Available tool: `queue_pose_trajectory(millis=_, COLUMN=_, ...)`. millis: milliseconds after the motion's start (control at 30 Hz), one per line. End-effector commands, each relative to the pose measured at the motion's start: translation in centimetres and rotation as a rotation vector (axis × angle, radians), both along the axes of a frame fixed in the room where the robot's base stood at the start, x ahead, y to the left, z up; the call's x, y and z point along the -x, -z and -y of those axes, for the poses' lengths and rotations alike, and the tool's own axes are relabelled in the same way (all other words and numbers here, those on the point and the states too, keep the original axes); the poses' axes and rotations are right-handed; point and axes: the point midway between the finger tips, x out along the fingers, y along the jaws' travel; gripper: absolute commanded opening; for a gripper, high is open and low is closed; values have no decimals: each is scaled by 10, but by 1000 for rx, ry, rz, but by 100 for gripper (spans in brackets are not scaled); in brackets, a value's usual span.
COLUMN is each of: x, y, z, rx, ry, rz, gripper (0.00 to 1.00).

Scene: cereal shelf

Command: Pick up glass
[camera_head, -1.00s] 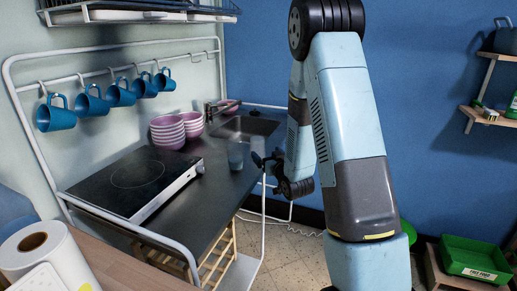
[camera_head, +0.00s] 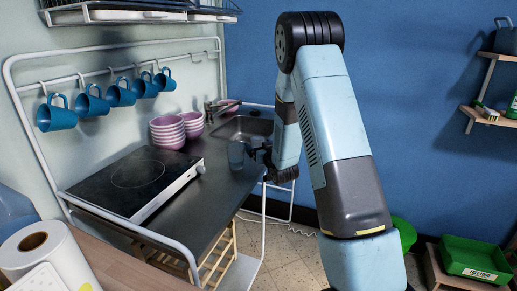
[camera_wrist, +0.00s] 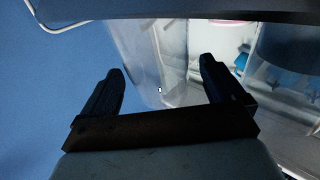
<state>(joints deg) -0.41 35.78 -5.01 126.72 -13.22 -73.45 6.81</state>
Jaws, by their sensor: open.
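The glass (camera_head: 236,155) is a clear, bluish tumbler. It stands upright on the dark counter (camera_head: 212,200), between the hob and the sink. My gripper (camera_head: 254,149) is at the right side of the glass in the head view, at about its height. In the wrist view the glass (camera_wrist: 150,60) fills the space ahead of and between the two dark fingers of my gripper (camera_wrist: 163,84). The fingers are spread apart. I cannot tell whether a finger touches the glass. Part of the fingers is hard to make out in the head view.
A black hob (camera_head: 135,180) lies left of the glass. Pink bowls (camera_head: 168,132) are stacked behind it, and the sink (camera_head: 243,128) is at the back. Several blue mugs (camera_head: 121,93) hang from a rail. A white rail (camera_head: 264,215) runs by the counter's right edge.

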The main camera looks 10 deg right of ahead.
Motion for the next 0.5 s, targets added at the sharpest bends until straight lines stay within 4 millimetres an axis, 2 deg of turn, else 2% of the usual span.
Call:
queue_pose_trajectory(millis=133, x=0, y=0, z=0, rx=0, ry=0, rz=0, gripper=95)
queue_pose_trajectory(millis=500, x=0, y=0, z=1, rx=0, ry=1, rz=0, gripper=60)
